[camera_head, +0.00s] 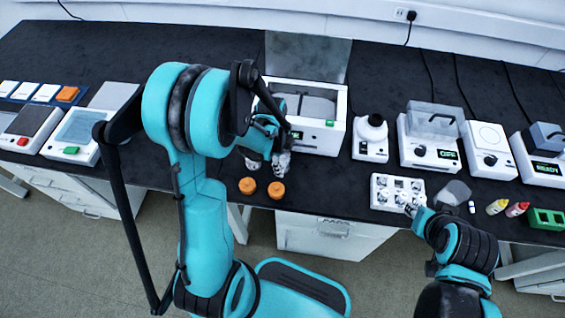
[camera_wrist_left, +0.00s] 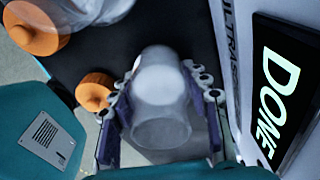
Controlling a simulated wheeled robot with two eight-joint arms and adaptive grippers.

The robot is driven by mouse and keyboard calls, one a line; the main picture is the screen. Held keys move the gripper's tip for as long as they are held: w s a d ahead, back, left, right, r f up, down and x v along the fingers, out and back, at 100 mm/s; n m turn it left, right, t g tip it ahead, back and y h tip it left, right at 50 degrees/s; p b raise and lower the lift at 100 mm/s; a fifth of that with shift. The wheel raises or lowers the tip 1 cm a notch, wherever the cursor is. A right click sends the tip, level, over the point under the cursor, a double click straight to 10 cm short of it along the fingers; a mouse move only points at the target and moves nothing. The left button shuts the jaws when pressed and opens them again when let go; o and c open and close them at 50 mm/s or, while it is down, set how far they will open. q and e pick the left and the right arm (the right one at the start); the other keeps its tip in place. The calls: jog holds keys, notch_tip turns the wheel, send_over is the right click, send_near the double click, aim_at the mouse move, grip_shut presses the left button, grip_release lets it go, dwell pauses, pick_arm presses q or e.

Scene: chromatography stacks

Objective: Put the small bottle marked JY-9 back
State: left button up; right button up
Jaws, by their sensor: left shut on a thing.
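My left gripper (camera_head: 267,163) is in front of the white box-shaped device with the raised lid. In the left wrist view its fingers (camera_wrist_left: 165,95) are shut on a small translucent whitish bottle (camera_wrist_left: 162,85), one finger on each side. No JY-9 mark can be read on the bottle in either view. My right gripper (camera_head: 412,209) is at the front edge of a white rack (camera_head: 374,195) with several round places. Its fingers are too small to tell open from shut.
The ultrasonic device (camera_head: 337,137) reads DONE on its panel (camera_wrist_left: 275,95) in the wrist view. Two orange-capped jars (camera_head: 247,186) (camera_head: 276,190) stand near the front edge. A grey item (camera_head: 456,190), small bottles (camera_head: 497,206) and a green rack (camera_head: 546,219) are at right.

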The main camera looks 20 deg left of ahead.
pick_arm(q)
jog(key=o, duration=1.4)
jog(key=shift+f, duration=0.15)
jog(key=r+p, duration=0.1)
jog(key=r, duration=0.2)
jog(key=a+r+p, duration=0.1)
jog(key=r+p, duration=0.1)
jog(key=r, duration=0.2)
jog(key=r+p, duration=0.1)
jog(key=r, duration=0.3)
jog(key=shift+a+r+p, duration=0.1)
jog(key=shift+a+p, duration=0.05)
jog(key=shift+p, duration=0.25)
jog(key=shift+s+r, duration=0.1)
jog(key=shift+r, duration=0.55)
jog(key=shift+s+d+r+n+t+y, duration=0.25)
jog(key=shift+s+d+r+n+t, duration=0.9)
jog(key=shift+n, duration=1.75)
jog(key=shift+s+d+r+n+t+y, duration=0.2)
jog(key=shift+s+d+r+n+t, duration=0.2)
jog(key=shift+s+r+n+t, duration=1.45)
jog(key=shift+s+d+r+n+t+y, duration=0.25)
jog(key=shift+s+d+r+n+t, duration=0.45)
jog(key=shift+s+r+n, duration=2.35)
jog(key=w+n, duration=0.1)
jog(key=w+f, duration=0.1)
jog(key=shift+w+d+n, duration=0.1)
jog(key=shift+w+n, duration=0.25)
jog(key=shift+n, duration=0.05)
